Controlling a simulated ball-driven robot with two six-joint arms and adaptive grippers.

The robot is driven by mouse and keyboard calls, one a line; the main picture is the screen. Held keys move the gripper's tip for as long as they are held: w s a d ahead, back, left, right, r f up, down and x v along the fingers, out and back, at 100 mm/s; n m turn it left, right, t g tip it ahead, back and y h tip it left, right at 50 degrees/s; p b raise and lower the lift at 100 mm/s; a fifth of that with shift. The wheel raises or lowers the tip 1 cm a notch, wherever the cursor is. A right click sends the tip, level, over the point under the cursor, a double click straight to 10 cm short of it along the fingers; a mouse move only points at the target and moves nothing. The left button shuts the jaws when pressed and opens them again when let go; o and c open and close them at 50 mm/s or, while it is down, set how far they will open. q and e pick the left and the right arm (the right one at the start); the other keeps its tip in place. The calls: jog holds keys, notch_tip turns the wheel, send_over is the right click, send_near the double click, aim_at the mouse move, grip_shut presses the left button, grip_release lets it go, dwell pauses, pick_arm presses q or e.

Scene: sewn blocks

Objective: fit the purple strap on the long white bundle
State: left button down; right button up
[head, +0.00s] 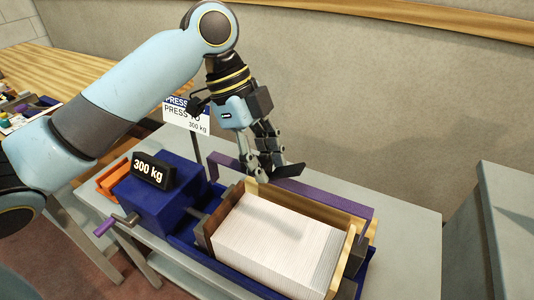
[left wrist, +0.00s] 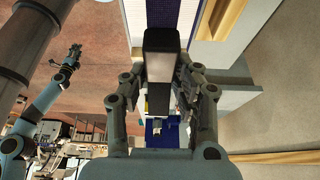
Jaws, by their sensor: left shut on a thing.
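The purple strap (head: 330,198) is a flat bar with down-turned ends, in the head view at the far long side of the white bundle (head: 280,238). The bundle lies between end boards in the blue press. My left gripper (head: 275,172) is above the bundle's far edge, shut on a dark block (head: 289,170) at the strap's middle. The dark block (left wrist: 160,45) fills the space between the fingers in the left wrist view. The fingers hide part of the strap. My right gripper (left wrist: 73,54) is small and away at the left in the left wrist view.
The blue press (head: 155,208) bears a black 300 kg block (head: 153,170) and a purple-handled crank (head: 112,225). A sign (head: 187,115) stands behind it. A pale wooden board (head: 310,205) edges the bundle's far side. A grey cabinet (head: 510,220) stands right.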

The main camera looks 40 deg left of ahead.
pick_arm(q)
jog(key=shift+w, duration=0.1)
jog(key=shift+r+p, duration=0.1)
jog(key=shift+p, duration=0.25)
jog(key=shift+f+b, duration=0.35)
jog(key=shift+f, duration=0.05)
jog(key=shift+f+b, duration=0.8)
jog(key=shift+f, duration=0.5)
jog(key=shift+f+b, duration=2.5)
jog(key=shift+f, duration=2.45)
pick_arm(e)
notch_tip(320, 180, down, 7)
jog(key=w+d, duration=0.1)
jog(key=shift+w, duration=0.1)
jog(key=shift+a, duration=0.2)
